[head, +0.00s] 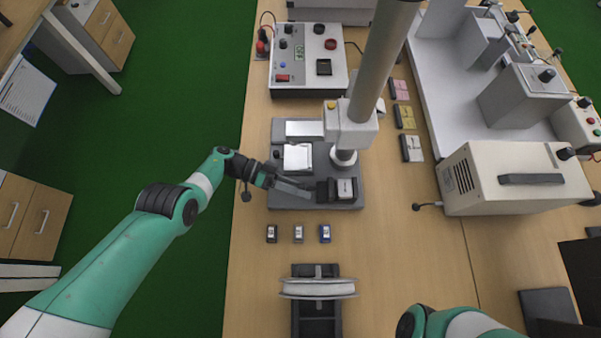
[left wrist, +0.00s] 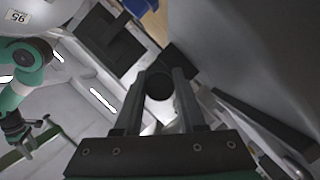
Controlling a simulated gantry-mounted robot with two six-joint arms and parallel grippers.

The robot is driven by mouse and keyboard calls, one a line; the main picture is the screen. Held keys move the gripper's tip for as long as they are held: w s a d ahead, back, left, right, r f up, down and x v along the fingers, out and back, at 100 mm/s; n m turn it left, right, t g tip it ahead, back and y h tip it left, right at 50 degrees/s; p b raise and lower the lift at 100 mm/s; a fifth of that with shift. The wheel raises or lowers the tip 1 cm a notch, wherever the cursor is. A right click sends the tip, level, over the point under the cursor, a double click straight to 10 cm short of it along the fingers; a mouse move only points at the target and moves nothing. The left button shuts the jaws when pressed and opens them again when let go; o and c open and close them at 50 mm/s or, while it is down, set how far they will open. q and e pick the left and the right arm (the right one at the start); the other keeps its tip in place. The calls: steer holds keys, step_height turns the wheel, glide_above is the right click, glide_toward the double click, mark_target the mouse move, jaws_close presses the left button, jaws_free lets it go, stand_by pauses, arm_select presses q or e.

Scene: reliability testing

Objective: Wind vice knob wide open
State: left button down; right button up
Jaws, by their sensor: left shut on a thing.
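The small dark vice (head: 345,198) sits at the front right of the test stand's grey base, with a light metal top. Its round black knob (left wrist: 159,86) shows between my left fingers in the left wrist view. My left gripper (head: 309,190) comes in from the left at the vice's left side. In the left wrist view its two fingers (left wrist: 160,88) are shut on the knob. How far apart the vice jaws stand cannot be told. My right arm shows at the bottom of the head view, its gripper out of frame. A small teal arm and gripper (left wrist: 38,138) show at left in the left wrist view.
The stand's thick grey column (head: 382,60) rises just behind the vice. Several small blocks (head: 298,234) stand in front of the base, and a dark holder with a pale roll (head: 318,288) is nearer. A control box (head: 308,60) is behind.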

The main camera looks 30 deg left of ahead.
arm_select(q)
steer(key=shift+n+h+b, duration=0.3)
steer(key=shift+n+b, duration=0.2)
steer(key=shift+b, duration=0.05)
steer(key=c, duration=0.5)
jaws_free()
steer(key=b+v, duration=0.2)
steer(key=v, duration=0.9)
steer(key=shift+w+a, duration=0.1)
steer(key=shift+a, duration=0.15)
steer(key=shift+a+r, duration=0.1)
steer(key=shift+r, duration=0.05)
steer(key=shift+c, duration=1.4)
